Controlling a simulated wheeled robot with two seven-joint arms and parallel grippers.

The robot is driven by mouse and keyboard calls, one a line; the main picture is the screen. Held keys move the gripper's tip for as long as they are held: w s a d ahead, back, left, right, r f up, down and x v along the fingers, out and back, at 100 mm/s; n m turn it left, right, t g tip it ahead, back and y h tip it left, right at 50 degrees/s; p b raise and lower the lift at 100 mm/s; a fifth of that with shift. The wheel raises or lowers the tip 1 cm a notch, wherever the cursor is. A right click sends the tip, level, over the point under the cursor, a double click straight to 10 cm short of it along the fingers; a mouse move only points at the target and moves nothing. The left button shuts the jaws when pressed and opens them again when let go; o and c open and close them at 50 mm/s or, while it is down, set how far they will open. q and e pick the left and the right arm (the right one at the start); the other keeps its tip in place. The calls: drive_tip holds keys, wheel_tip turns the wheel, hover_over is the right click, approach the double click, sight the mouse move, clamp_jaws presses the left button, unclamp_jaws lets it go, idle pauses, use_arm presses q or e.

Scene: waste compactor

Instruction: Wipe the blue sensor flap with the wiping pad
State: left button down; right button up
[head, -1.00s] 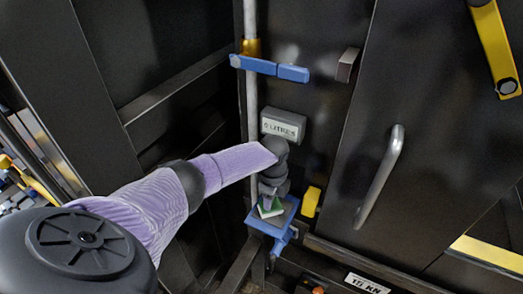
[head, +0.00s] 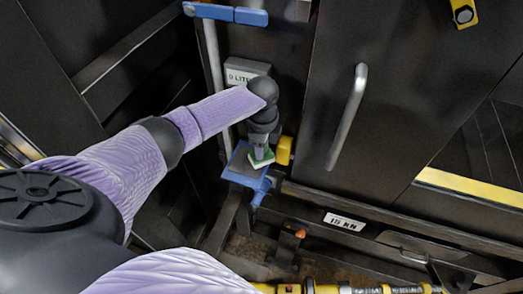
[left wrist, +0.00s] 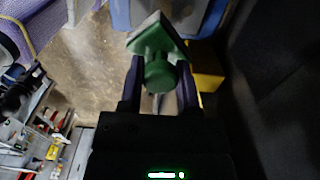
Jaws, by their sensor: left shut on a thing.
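The blue sensor flap (head: 247,181) is a blue plate with a darker grey face, low at the foot of the grey pipe. Part of it shows at the top of the left wrist view (left wrist: 206,22). My left gripper (head: 263,149) is shut on the green knob of the wiping pad (head: 262,158). The pad has a pale wiping face and shows tilted in the left wrist view (left wrist: 157,45). It is at the right side of the flap. I cannot tell whether its face touches the flap. My right gripper is not in view.
A yellow block (head: 284,151) stands close to the right of the pad. A grey labelled box (head: 247,71) is above, and a blue bar (head: 225,13) higher up. The dark door with its grey handle (head: 347,117) is to the right.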

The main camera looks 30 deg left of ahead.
use_arm(q)
drive_tip(key=shift+r, duration=1.5)
drive_tip(key=shift+r, duration=0.1)
drive_tip(key=shift+r, duration=1.4)
